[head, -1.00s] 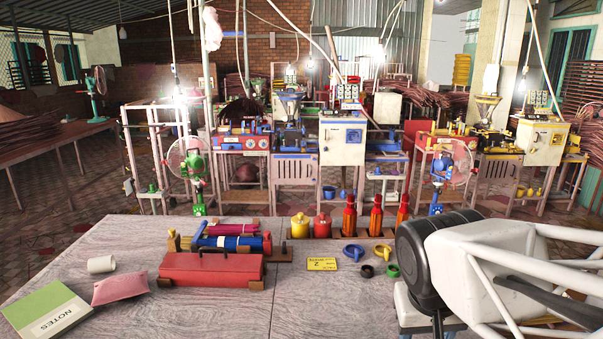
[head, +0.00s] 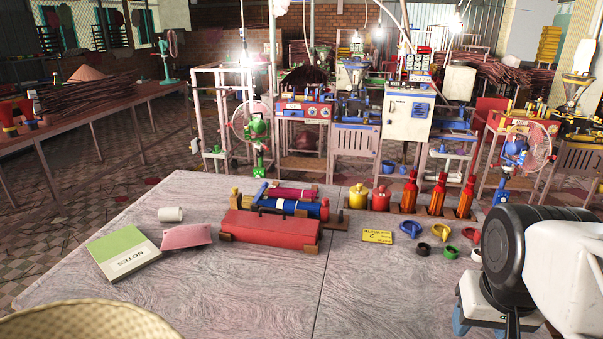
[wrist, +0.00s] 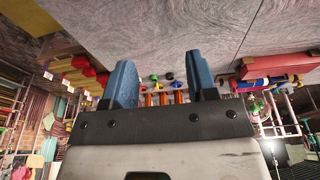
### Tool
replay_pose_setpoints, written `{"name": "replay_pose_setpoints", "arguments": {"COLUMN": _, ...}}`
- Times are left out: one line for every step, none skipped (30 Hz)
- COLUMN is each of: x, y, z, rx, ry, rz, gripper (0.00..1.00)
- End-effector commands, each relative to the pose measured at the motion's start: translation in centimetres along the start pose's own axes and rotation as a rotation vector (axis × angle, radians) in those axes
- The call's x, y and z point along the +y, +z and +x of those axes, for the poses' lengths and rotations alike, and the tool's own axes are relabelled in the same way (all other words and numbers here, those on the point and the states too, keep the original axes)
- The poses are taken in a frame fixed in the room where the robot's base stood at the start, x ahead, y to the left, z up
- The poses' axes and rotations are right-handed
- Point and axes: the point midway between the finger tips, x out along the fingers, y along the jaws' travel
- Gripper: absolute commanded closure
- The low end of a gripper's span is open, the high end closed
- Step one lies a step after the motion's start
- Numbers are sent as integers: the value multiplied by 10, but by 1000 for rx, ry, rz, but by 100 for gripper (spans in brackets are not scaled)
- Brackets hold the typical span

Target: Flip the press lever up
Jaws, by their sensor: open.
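I cannot single out the press lever in either view. Several extruder machines stand behind the table; one has a blue press (head: 356,108) beside a white control cabinet (head: 407,116). On the table, a blue cylinder with red ends (head: 296,205) lies behind a long red box (head: 270,230). My gripper (wrist: 158,58) is open and empty, its two blue fingers spread apart in the wrist view. In the head view my arm's end is at the lower right, over the table's right side, apart from the machines; its fingers are mostly hidden.
Red bottles (head: 438,195), yellow and red jars, coloured rings and a yellow card (head: 377,236) are on the table (head: 230,290). Notes (head: 124,253), a pink pouch and a white cup lie left. A woven rim (head: 90,322) shows at bottom left. The table's front is clear.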

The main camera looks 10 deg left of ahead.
Motion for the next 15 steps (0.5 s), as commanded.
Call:
{"name": "replay_pose_setpoints", "arguments": {"x": -2, "y": -10, "z": -2, "rx": -1, "ry": 2, "rz": -3, "gripper": 47}}
{"name": "replay_pose_setpoints", "arguments": {"x": -3, "y": -15, "z": -4, "rx": 0, "ry": 3, "rz": -4, "gripper": 47}}
{"name": "replay_pose_setpoints", "arguments": {"x": -4, "y": -23, "z": -5, "rx": -2, "ry": 5, "rz": -5, "gripper": 47}}
{"name": "replay_pose_setpoints", "arguments": {"x": -6, "y": -30, "z": -6, "rx": -1, "ry": 7, "rz": -6, "gripper": 47}}
{"name": "replay_pose_setpoints", "arguments": {"x": -7, "y": -37, "z": -8, "rx": -1, "ry": 8, "rz": -6, "gripper": 47}}
{"name": "replay_pose_setpoints", "arguments": {"x": -10, "y": -46, "z": -9, "rx": -2, "ry": 10, "rz": -7, "gripper": 47}}
{"name": "replay_pose_setpoints", "arguments": {"x": -12, "y": -54, "z": -11, "rx": -1, "ry": 11, "rz": -8, "gripper": 47}}
{"name": "replay_pose_setpoints", "arguments": {"x": -13, "y": -61, "z": -12, "rx": -1, "ry": 13, "rz": -9, "gripper": 47}}
{"name": "replay_pose_setpoints", "arguments": {"x": -16, "y": -71, "z": -14, "rx": 0, "ry": 16, "rz": -9, "gripper": 47}}
{"name": "replay_pose_setpoints", "arguments": {"x": -18, "y": -78, "z": -15, "rx": 0, "ry": 18, "rz": -10, "gripper": 47}}
{"name": "replay_pose_setpoints", "arguments": {"x": -20, "y": -86, "z": -16, "rx": 0, "ry": 20, "rz": -11, "gripper": 47}}
{"name": "replay_pose_setpoints", "arguments": {"x": -23, "y": -96, "z": -17, "rx": 1, "ry": 22, "rz": -13, "gripper": 47}}
{"name": "replay_pose_setpoints", "arguments": {"x": -25, "y": -103, "z": -18, "rx": 1, "ry": 23, "rz": -13, "gripper": 47}}
{"name": "replay_pose_setpoints", "arguments": {"x": -28, "y": -110, "z": -19, "rx": 2, "ry": 25, "rz": -13, "gripper": 47}}
{"name": "replay_pose_setpoints", "arguments": {"x": -31, "y": -120, "z": -20, "rx": 2, "ry": 27, "rz": -14, "gripper": 47}}
